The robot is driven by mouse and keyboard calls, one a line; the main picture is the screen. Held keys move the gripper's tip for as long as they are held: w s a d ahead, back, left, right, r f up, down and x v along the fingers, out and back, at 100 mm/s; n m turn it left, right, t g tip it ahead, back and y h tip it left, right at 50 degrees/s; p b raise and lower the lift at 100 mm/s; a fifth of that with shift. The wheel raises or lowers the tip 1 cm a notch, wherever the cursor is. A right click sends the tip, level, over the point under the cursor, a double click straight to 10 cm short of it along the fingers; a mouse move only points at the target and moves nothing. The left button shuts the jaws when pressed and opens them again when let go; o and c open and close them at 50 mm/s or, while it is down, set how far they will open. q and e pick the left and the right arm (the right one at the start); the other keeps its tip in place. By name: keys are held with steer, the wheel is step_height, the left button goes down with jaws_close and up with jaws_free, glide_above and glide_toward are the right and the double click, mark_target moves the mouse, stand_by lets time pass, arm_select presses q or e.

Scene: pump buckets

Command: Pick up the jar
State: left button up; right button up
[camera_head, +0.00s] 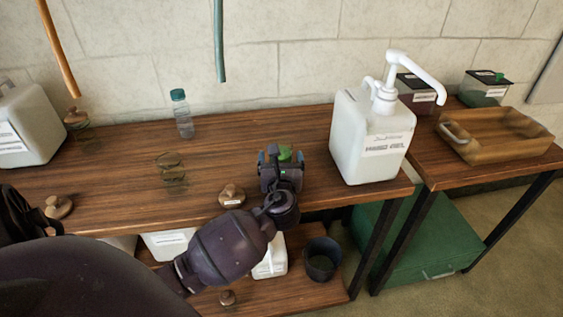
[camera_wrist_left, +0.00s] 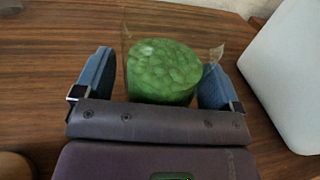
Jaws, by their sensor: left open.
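The jar (camera_wrist_left: 163,75) is clear, with lumpy green contents, and stands on the wooden table. In the left wrist view it sits between the two blue fingers of my left gripper (camera_wrist_left: 154,82), with a gap on both sides. In the head view only a green bit of the jar (camera_head: 285,153) shows past my left gripper (camera_head: 280,165), which hides the rest. My left gripper is open around the jar, over the table's right part. My right gripper is not in view.
A large white pump bottle (camera_head: 367,140) stands close to the right of the jar. A wooden lid (camera_head: 231,196) lies left of my gripper. A glass jar (camera_head: 172,172) and a small bottle (camera_head: 182,115) stand farther left. A wooden tray (camera_head: 497,133) sits on the right table.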

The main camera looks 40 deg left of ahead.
arm_select(q)
steer(key=c, duration=1.2)
